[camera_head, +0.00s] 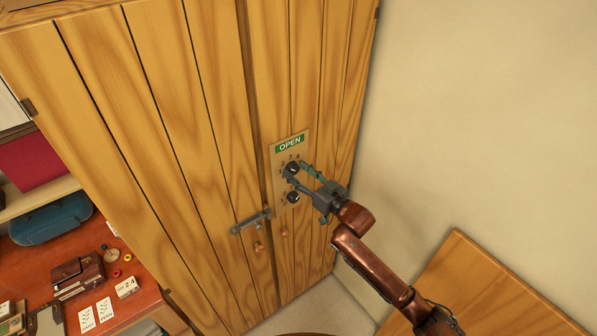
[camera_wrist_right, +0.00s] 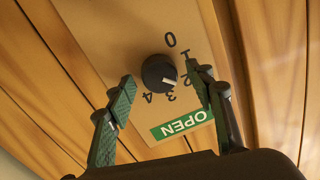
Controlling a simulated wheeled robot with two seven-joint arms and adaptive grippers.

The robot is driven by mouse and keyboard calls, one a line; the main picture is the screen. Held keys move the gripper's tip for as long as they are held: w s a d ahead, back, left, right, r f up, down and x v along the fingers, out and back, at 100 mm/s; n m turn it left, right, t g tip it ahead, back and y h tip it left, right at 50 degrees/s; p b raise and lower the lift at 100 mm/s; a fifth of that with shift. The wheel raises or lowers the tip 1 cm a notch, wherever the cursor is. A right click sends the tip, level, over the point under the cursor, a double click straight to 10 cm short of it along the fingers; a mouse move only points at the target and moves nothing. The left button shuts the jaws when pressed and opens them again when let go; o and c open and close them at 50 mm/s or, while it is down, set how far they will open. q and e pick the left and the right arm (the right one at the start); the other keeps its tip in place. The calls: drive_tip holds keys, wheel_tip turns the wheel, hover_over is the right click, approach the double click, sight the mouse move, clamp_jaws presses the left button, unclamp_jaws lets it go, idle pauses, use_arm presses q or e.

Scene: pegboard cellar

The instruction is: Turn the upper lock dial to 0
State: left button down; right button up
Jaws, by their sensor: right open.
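The upper lock dial (camera_head: 291,169) is a round black knob on a pale plate on the wooden cabinet door. It also shows in the right wrist view (camera_wrist_right: 157,70), where the plate appears upside down with the digits 0 to 4 around it. The dial's white mark points towards the 2 and 3 side; I cannot tell exactly which digit. My right gripper (camera_head: 297,176) is open at the dial; in the wrist view its green-padded fingers (camera_wrist_right: 162,89) stand on either side, with visible gaps to the knob. My left gripper is not in view.
A lower dial (camera_head: 292,197) sits below, and a green OPEN sign (camera_head: 290,144) above. A metal latch bar (camera_head: 250,221) crosses the door seam to the left. A wooden table (camera_head: 490,290) stands at the right, and a cluttered red-brown desk (camera_head: 135,265) at the left.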

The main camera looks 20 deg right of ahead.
drive_tip(key=shift+c, duration=0.6)
drive_tip(key=c, duration=1)
drive_tip(key=shift+c, duration=0.2)
drive_tip(key=shift+n, duration=0.4)
drive_tip(key=n+p, duration=0.2)
drive_tip(key=n, duration=0.1)
drive_tip(key=shift+r+n, duration=0.2)
drive_tip(key=shift+n, duration=0.1)
drive_tip(key=n, duration=0.2)
drive_tip(key=n+p, duration=0.1)
drive_tip(key=n, duration=0.1)
drive_tip(key=shift+a+g+h, duration=0.1)
drive_tip(key=shift+g+h, duration=0.2)
drive_tip(key=n+p, duration=0.1)
drive_tip(key=n, duration=0.3)
drive_tip(key=shift+n+h, duration=0.3)
drive_tip(key=n, duration=0.2)
drive_tip(key=n+p, duration=0.1)
drive_tip(key=shift+s+a+f+n+h, duration=0.1)
drive_tip(key=shift+a+n+h, duration=0.05)
drive_tip(key=shift+n+h, duration=0.2)
drive_tip(key=shift+n, duration=0.25)
